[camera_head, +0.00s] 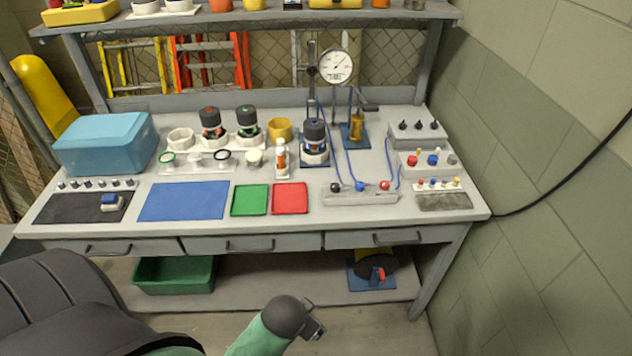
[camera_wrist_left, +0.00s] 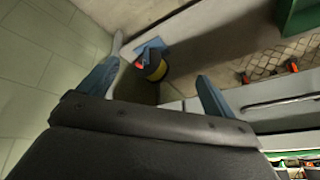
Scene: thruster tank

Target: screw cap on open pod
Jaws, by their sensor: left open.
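Two dark-topped pods, one with an orange mark (camera_head: 210,122) and one with a green mark (camera_head: 247,120), stand upright in a white rack at the back of the bench. A third pod (camera_head: 315,142) with a dark top stands on a blue base to their right. Several round cap-like pieces, including a green-ringed one (camera_head: 166,158) and a black-ringed one (camera_head: 222,157), lie in front of the rack. I cannot tell which pod is open. My left gripper (camera_head: 316,329) is in front of the bench, below drawer height. Its fingers (camera_wrist_left: 157,75) are apart and empty in the wrist view.
The bench also holds a blue box (camera_head: 105,142), a blue mat (camera_head: 184,201), green (camera_head: 250,200) and red (camera_head: 290,198) trays, and a dial gauge (camera_head: 336,67). A green bin (camera_head: 174,274) sits on the lower shelf. A wall (camera_head: 555,170) bounds the right.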

